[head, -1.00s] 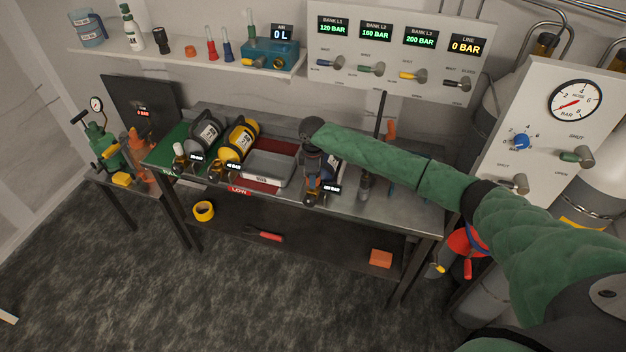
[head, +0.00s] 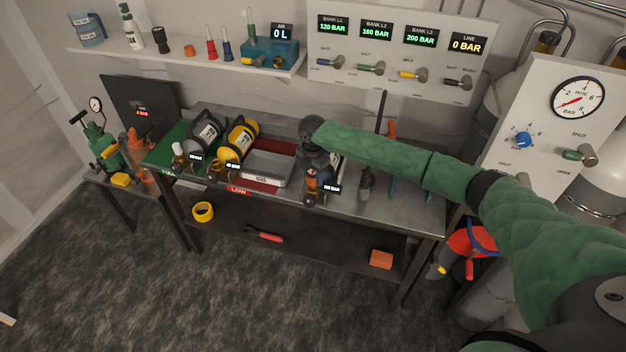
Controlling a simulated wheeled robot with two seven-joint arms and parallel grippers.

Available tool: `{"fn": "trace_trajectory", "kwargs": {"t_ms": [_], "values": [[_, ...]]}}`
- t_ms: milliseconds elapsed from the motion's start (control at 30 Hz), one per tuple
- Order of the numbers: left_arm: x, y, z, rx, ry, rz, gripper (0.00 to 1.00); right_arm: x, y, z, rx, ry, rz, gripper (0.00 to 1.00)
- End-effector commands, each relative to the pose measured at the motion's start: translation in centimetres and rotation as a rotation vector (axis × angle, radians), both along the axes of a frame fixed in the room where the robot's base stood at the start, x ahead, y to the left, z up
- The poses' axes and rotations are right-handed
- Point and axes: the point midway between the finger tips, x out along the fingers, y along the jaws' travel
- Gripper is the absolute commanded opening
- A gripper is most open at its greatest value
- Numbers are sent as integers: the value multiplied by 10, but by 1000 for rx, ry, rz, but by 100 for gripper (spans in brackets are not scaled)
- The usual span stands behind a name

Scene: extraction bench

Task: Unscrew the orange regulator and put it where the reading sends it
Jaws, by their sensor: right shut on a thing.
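My right gripper (head: 313,177) reaches down at the middle of the bench, shut on the orange regulator (head: 311,184). The regulator is small and mostly hidden by the gripper. A small dark readout (head: 331,189) shows beside it, too small to read surely. I cannot tell whether the regulator is still on its thread. A yellow cylinder (head: 240,138) and a grey-black cylinder (head: 206,132) lie to the left, with valve ends toward the front and small readouts. My arm hides what lies behind the gripper. My left gripper is not in view.
A green area (head: 168,157) is at the bench's left end; a red area labelled LOW (head: 239,190) is nearer the middle. A grey tray (head: 268,170) stands left of my gripper. A dark tool (head: 366,183) stands to the right. A gauge panel (head: 540,110) is at far right.

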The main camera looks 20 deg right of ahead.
Motion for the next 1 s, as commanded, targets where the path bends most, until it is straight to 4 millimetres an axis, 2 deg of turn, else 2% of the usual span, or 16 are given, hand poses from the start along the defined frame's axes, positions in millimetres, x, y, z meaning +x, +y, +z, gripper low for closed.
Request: {"fn": "trace_trajectory", "kwargs": {"t_ms": [100, 133, 233, 267, 567, 667, 1000], "values": [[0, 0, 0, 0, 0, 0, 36, 1, -1, 1, -1, -2, -3, 16], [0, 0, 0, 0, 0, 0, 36, 1, -1, 1, -1, -2, -3, 46], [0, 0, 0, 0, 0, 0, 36, 1, -1, 1, -1, -2, -4, 65], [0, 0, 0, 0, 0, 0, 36, 1, -1, 1, 0, -1, -4, 67], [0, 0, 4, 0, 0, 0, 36, 0, 0, 2, 0, 0, -24, 67], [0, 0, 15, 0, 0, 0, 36, -1, 0, 4, -1, 1, -105, 67], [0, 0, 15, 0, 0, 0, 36, 0, 0, 0, 1, 1, -482, 67]]}}
